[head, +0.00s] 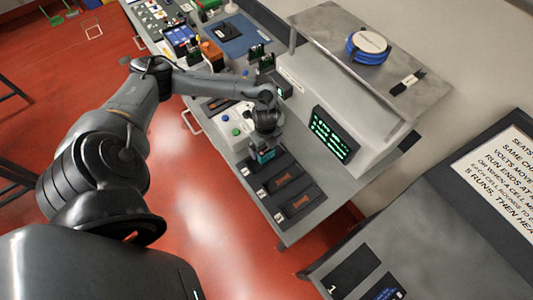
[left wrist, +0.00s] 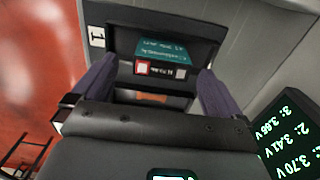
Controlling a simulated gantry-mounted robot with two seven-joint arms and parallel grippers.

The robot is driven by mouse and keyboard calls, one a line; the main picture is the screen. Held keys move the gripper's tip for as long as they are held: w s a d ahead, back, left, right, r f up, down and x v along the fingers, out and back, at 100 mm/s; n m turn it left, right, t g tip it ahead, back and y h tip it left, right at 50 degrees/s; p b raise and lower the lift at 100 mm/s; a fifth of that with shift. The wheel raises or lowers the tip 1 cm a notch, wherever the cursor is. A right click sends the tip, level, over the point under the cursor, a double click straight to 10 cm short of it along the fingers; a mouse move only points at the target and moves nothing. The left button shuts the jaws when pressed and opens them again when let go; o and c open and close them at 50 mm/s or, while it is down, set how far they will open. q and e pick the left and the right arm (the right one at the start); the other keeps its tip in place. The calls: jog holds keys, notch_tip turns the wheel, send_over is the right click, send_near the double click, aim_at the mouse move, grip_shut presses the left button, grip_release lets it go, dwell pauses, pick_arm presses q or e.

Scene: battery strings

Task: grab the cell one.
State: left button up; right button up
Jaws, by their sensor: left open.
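Cell one is a teal block with a dark end (left wrist: 163,52) in the dark bay marked 1 (left wrist: 97,37). In the head view the teal cell (head: 263,155) shows just below my left gripper (head: 264,142). In the left wrist view my left gripper (left wrist: 157,70) is open, its fingers on either side of the cell's near end. I cannot tell whether they touch it. The cell's lower part is hidden. My right gripper is not in view.
Bays 2 (head: 281,181) and 3 (head: 300,204) show orange-brown strips. A green-lettered display (head: 330,135) stands close on the right, with a shelf holding a blue cable coil (head: 367,48) above. A white button box (head: 232,127) is left of my gripper.

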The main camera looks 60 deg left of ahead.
aim_at(266, 150)
pick_arm(q)
jog(key=shift+w+d+f+p, duration=0.1)
jog(key=shift+f+p, duration=0.2)
jog(key=shift+f, duration=1)
jog(key=shift+w+f+p, duration=0.1)
jog(key=shift+f+p, duration=0.15)
jog(key=shift+f, duration=1.05)
jog(key=c, duration=1.2)
